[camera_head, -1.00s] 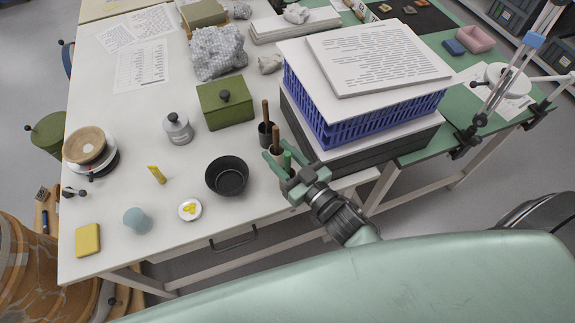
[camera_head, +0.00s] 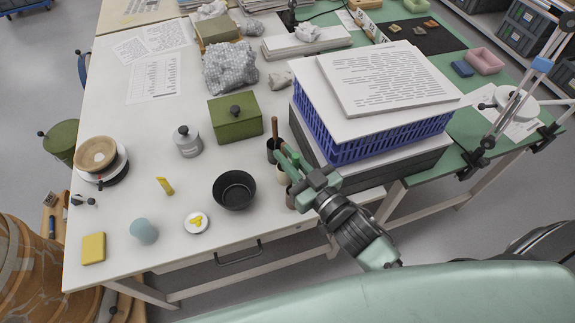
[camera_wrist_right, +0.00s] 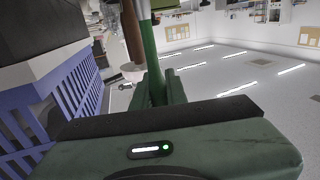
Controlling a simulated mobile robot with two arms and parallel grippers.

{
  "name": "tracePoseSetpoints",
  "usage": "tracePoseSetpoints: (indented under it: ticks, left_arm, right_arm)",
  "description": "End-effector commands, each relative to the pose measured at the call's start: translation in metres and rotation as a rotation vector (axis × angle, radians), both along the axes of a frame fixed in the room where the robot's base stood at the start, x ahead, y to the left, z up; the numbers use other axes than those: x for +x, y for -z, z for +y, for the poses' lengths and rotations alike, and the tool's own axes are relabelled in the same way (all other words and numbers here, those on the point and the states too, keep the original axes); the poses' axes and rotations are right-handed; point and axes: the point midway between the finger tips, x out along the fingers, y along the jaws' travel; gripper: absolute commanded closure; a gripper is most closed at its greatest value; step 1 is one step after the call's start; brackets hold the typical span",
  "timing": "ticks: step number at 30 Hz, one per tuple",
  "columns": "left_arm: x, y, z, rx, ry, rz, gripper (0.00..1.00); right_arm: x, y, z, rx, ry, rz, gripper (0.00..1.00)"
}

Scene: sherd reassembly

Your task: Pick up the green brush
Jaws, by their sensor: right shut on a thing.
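The green brush (camera_wrist_right: 151,60) shows in the right wrist view as a dark green shaft with a pale part at its top edge. It stands between the fingers of my right gripper (camera_wrist_right: 164,90), which is shut on it. In the head view, my right gripper (camera_head: 288,158) is over the row of small cups at the table's right edge and hides most of the brush. A beige cup (camera_head: 282,174) and a brownish cup (camera_head: 291,198) stand below the gripper. Whether the brush's lower end is clear of its cup is hidden. My left gripper is not in view.
A brown-handled brush (camera_head: 275,127) stands in a dark cup (camera_head: 273,148) close behind the gripper. A blue crate (camera_head: 345,148) is close on the right. A black bowl (camera_head: 234,190) and a green box (camera_head: 236,117) stand to the left. The table front is partly clear.

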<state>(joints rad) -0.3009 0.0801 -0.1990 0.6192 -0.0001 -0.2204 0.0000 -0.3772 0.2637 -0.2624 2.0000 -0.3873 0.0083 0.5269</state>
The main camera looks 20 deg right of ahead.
Motion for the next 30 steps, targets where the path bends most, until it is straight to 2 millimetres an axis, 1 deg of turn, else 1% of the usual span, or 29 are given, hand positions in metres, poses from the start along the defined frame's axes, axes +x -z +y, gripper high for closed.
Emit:
tracePoseSetpoints:
  ticks: [1,3,9,15,22,26,30]
  left_arm:
    - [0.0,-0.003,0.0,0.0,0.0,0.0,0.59]
    - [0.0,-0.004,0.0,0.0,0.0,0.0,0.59]
    - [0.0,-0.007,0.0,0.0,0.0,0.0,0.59]
    - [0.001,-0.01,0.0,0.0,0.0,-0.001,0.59]
    - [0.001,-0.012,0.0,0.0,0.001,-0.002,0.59]
    - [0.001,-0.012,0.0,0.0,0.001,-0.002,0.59]
    - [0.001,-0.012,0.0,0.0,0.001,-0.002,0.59]
  right_arm:
    - [0.0,-0.016,0.0,-0.002,-0.003,-0.007,1.0]
    - [0.0,-0.033,0.001,-0.001,-0.004,-0.006,1.0]
    - [0.0,-0.075,0.001,0.0,-0.002,-0.005,1.0]
    - [0.0,-0.108,0.001,0.0,-0.002,-0.005,1.0]
    - [0.001,-0.134,0.0,0.0,-0.001,-0.003,1.0]
    - [0.0,-0.14,0.0,-0.001,-0.001,-0.001,1.0]
    - [0.0,-0.142,0.0,-0.001,-0.001,0.0,1.0]
